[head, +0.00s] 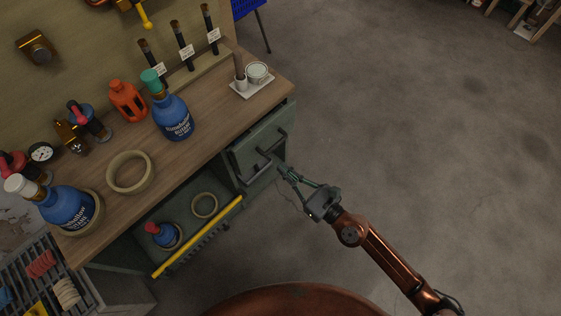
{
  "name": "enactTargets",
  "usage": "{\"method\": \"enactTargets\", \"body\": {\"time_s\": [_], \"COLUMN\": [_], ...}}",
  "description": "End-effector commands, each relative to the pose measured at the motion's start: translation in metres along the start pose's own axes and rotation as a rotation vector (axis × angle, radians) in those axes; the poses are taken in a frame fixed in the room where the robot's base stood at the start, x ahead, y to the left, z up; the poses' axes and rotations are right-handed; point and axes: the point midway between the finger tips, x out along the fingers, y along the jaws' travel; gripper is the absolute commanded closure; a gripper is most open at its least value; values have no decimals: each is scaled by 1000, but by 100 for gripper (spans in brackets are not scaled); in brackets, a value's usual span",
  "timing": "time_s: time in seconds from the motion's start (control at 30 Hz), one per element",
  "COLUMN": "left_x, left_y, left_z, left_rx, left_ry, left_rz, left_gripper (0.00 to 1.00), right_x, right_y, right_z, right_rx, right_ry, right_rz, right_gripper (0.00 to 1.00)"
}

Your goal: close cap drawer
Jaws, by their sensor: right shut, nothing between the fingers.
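A grey-green drawer unit (252,146) sits under the right end of the wooden workbench, with dark bar handles on its front. I cannot tell from this angle how far any of its drawers stands out, and no caps show inside. My right gripper (281,168) is shut and empty, with its fingertips at the drawer front close to a handle (266,155). I cannot tell whether they touch it. My right arm reaches in from the lower right. My left gripper is not in view.
A lower shelf with a yellow front edge (198,238) holds a small blue bottle (163,235). The floor (400,110) to the right is clear.

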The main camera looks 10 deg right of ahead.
Motion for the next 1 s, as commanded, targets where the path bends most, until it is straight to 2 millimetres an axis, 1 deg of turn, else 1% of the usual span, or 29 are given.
{"method": "enactTargets", "body": {"time_s": [0.03, 0.27, 0.4, 0.5, 0.6, 0.7, 1.0], "left_x": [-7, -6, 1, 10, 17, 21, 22], "left_y": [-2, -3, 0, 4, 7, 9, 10], "left_z": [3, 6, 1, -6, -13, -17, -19], "left_rx": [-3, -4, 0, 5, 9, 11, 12], "left_ry": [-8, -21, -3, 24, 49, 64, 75], "left_rz": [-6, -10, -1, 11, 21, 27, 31], "left_gripper": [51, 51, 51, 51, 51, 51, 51], "right_x": [10, 58, 85, 101, 112, 118, 121], "right_y": [0, 0, 0, 0, 0, 0, 0], "right_z": [5, 2, 0, -1, -1, -1, 0], "right_rx": [1, 2, 3, 3, 3, 1, 0], "right_ry": [-6, -4, -2, -1, 0, 0, 0], "right_rz": [-1, 0, 0, 0, 1, 0, 0], "right_gripper": [100, 100, 100, 100, 100, 100, 100]}}
